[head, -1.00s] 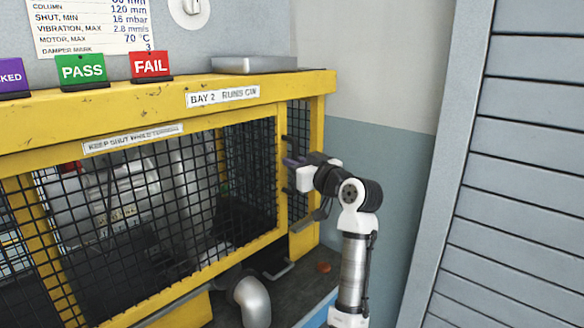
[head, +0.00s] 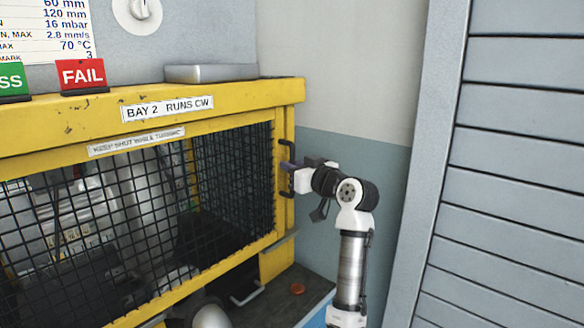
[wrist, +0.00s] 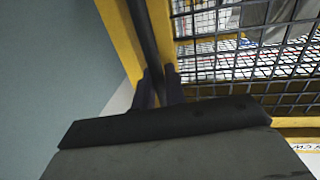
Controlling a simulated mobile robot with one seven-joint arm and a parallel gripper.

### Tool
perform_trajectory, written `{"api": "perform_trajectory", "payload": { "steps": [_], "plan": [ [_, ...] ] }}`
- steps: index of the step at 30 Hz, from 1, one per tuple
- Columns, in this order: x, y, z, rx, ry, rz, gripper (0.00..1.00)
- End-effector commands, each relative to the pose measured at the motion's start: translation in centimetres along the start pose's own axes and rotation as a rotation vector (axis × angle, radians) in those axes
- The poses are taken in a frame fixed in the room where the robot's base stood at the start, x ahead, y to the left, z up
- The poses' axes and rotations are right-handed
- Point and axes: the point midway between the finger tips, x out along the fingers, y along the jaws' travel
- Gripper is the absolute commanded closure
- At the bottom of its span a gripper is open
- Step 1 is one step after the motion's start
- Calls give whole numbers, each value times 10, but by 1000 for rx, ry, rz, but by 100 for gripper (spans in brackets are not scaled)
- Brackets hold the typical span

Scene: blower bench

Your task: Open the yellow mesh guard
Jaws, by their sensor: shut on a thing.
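The yellow mesh guard (head: 220,264) has a yellow frame and black wire mesh across the front of the bench. It also shows in the wrist view (wrist: 165,30). A black upright bar handle (head: 288,190) is at its right edge and shows as a dark bar in the wrist view (wrist: 146,35). My gripper (head: 290,166) is at the handle, shut on it. Its fingertips (wrist: 158,85) lie to either side of the bar. The guard's far left end is outside the head view, so I see no opening there.
A yellow beam (head: 60,127) runs above the guard. A grey box (head: 210,73) and a red FAIL sign (head: 82,74) stand on it. A pale motor housing (head: 80,210) shows behind the mesh. A grey slatted shutter (head: 510,170) stands at the right. Bare wall lies between.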

Motion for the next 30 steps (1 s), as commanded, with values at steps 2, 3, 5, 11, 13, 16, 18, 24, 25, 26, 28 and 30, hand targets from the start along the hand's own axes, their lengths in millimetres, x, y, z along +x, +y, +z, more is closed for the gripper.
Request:
{"api": "perform_trajectory", "payload": {
  "steps": [2, 3, 5, 11, 13, 16, 18, 24, 25, 26, 28, 30],
  "plan": [
    [0, 0, 0, 0, 0, 0, 100],
    [0, 0, 0, 0, 0, 0, 100],
    [0, 0, 0, 0, -1, 0, 100],
    [0, 0, 0, 0, -1, 0, 71],
    [0, 0, 0, 0, -1, 0, 71],
    [0, 0, 0, 0, -1, 0, 71],
    [-2, 0, 0, 0, 0, 0, 71],
    [-27, 1, 3, -1, 1, 2, 71],
    [-33, 0, 3, -3, 2, 2, 71],
    [-40, 1, 3, -2, 2, 2, 71],
    [-57, 1, 3, -2, 2, 4, 71],
    [-74, 1, 3, -2, 2, 3, 71]
  ]
}}
